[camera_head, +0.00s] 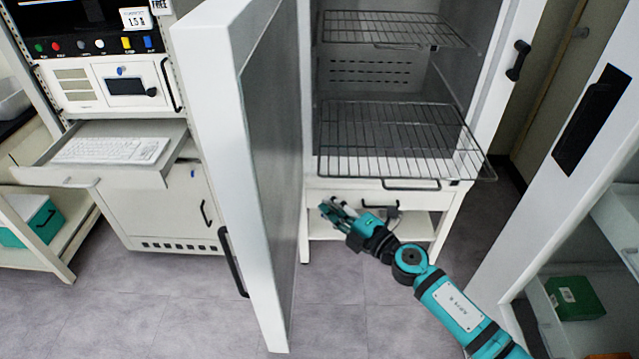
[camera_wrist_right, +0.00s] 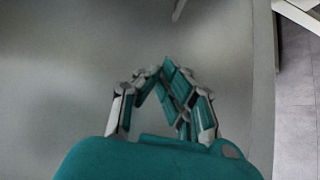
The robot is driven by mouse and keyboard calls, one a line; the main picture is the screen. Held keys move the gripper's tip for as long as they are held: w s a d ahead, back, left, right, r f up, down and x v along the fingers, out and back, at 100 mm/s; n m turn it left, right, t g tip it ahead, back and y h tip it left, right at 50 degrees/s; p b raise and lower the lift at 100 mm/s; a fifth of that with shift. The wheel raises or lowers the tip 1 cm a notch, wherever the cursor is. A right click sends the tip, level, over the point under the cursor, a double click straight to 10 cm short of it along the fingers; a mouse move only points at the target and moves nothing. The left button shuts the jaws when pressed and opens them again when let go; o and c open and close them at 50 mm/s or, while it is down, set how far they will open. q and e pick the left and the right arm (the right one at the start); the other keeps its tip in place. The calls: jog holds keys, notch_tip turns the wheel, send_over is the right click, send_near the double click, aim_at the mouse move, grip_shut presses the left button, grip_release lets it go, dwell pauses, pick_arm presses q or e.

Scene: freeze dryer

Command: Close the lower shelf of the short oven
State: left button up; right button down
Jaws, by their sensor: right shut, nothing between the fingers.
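The short oven (camera_head: 372,192) stands in the middle of the head view with its door (camera_head: 225,130) swung open to the left. Its lower shelf (camera_head: 395,140) is a wire rack that is slid out past the front opening. Its front right corner juts out furthest. The upper wire shelf (camera_head: 390,28) sits further inside. My right gripper (camera_head: 330,207) is shut and empty, below the lower shelf and in front of the oven's base, near the inner face of the open door. In the right wrist view my gripper (camera_wrist_right: 155,75) is in front of a plain grey surface. My left gripper is not in view.
The door's black handle (camera_head: 232,262) sticks out on its left side. A control cabinet with a pulled-out keyboard tray (camera_head: 110,150) stands at the left. A white cabinet with an open door (camera_head: 560,150) and a green box (camera_head: 575,298) is at the right. Floor shows in front of the oven.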

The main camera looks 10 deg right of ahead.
jog(key=w+b, duration=0.1)
jog(key=w, duration=0.6)
jog(key=shift+a, duration=0.45)
